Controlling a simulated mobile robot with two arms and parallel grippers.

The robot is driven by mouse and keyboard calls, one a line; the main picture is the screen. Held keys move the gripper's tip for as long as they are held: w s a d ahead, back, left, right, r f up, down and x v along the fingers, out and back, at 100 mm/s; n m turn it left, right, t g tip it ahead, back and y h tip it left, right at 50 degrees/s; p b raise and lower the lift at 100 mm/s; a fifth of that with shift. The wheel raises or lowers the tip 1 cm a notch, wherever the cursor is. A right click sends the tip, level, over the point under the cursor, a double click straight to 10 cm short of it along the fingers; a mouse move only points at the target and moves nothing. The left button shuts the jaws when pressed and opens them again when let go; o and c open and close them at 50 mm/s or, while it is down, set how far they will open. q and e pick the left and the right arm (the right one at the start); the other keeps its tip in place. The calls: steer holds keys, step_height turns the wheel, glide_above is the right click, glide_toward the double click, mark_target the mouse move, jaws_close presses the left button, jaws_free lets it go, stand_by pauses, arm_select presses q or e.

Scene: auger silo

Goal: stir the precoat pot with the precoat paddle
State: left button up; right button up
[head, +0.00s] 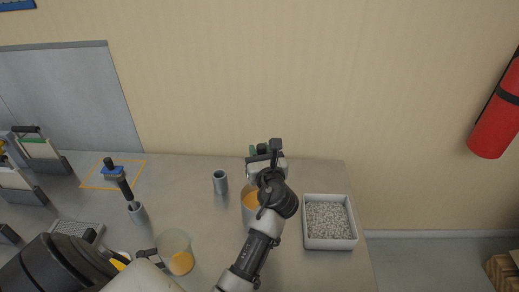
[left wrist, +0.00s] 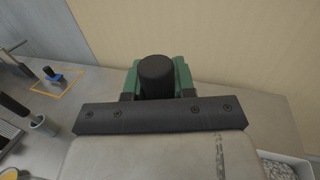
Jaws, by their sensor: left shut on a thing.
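My left gripper (head: 262,153) is over the back middle of the table, partly hidden by my own wrist in the head view. In the left wrist view its green finger pads (left wrist: 183,76) are shut on a black upright handle (left wrist: 157,77), which appears to be the precoat paddle's. The paddle's lower end is hidden. A clear pot with orange contents (head: 248,205) stands just below and in front of the gripper, partly covered by my arm. I cannot tell whether the paddle is inside it. A second clear vessel with orange contents (head: 180,262) stands nearer, to the left.
A grey cup (head: 220,182) stands left of the pot. Another grey cup (head: 138,213) holds a black-handled tool (head: 124,188). A blue-based tool (head: 113,173) stands in an orange outline. A white tray of grey granules (head: 308,243) is at right. Racks (head: 43,155) crowd the far left.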

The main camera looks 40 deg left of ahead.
arm_select(q)
step_height(320, 180, down, 8)
steer(key=b, duration=0.4)
steer(key=shift+b, duration=0.4)
steer(key=shift+f, duration=0.15)
